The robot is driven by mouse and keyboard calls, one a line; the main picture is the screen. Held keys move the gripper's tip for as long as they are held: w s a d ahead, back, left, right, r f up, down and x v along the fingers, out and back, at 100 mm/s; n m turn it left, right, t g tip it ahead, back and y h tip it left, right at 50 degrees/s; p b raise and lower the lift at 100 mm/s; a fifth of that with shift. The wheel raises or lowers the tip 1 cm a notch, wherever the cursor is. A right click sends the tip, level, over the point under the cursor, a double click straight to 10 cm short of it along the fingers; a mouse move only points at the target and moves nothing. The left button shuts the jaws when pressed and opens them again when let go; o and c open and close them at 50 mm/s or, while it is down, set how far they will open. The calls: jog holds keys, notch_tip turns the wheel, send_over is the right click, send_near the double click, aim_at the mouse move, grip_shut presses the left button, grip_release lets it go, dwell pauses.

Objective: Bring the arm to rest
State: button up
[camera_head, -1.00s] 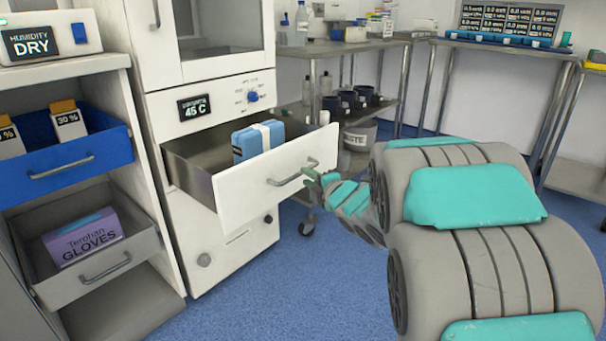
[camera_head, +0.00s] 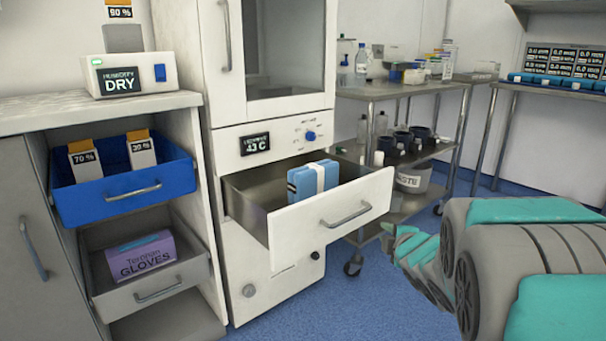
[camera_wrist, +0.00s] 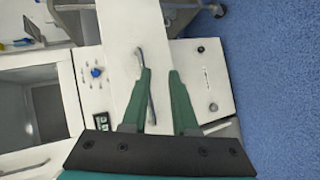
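My gripper (camera_head: 398,237) is at the right of the open white drawer in the head view, with clear space between it and the drawer handle (camera_head: 346,215). In the wrist view the two green fingers of my gripper (camera_wrist: 161,72) stand apart with nothing held between them. The drawer front (camera_wrist: 120,62) and its handle show beyond the fingers, the handle partly behind the left finger. My arm reaches in from the right edge of the head view.
The white drawer (camera_head: 290,228) is pulled out and holds a blue-and-white pack (camera_head: 312,180). Left of it, a blue drawer (camera_head: 120,190) with boxes and a grey drawer with a gloves box (camera_head: 140,256) are open. A metal cart (camera_head: 405,92) stands behind. Blue floor is free in front.

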jog(key=s+d+f+m+g+h+p, duration=0.2)
jog(key=s+m+g+p, duration=0.55)
jog(key=s, duration=1.15)
jog(key=s+a+m+g+y, duration=0.1)
jog(key=s+a+m+g, duration=0.3)
jog(key=s, duration=0.7)
jog(key=s+a+m+g+y, duration=0.1)
jog(key=s+a+m+g, duration=0.3)
jog(key=s, duration=0.7)
jog(key=a+r+m, duration=0.1)
jog(key=a, duration=0.1)
jog(key=shift+s+a, duration=0.15)
jog(key=shift+a, duration=0.25)
